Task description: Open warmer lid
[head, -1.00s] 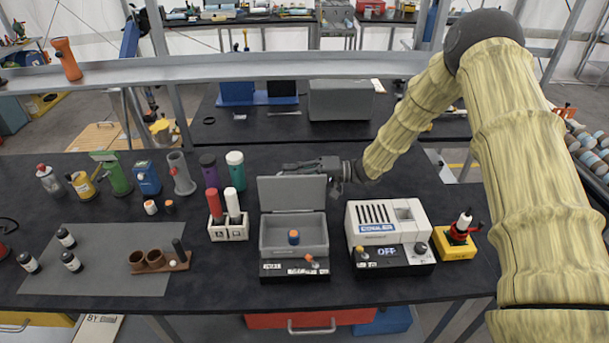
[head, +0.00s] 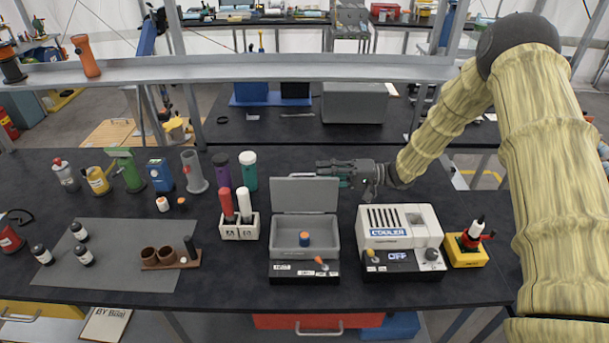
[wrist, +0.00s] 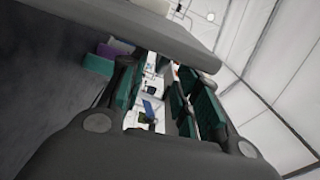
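The warmer appears to be the grey box (head: 276,240) at the front middle of the bench in the head view; its front label is too small to read. Its lid (head: 304,196) is raised and stands about upright at the back edge. An orange-topped blue piece (head: 304,239) is inside. My gripper (head: 318,170) is just behind the lid's top edge, with its fingers pointing left. Part of it is hidden by the lid, and I cannot tell whether it touches. In the wrist view my gripper (wrist: 160,98) has its green-padded fingers apart, with nothing held between them.
A white cooler (head: 398,226) stands to the warmer's right, with a yellow block (head: 466,252) beyond. A white holder (head: 236,230) with red and white bottles stands left. A shelf beam (head: 260,70) crosses behind. The bench front is mostly clear.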

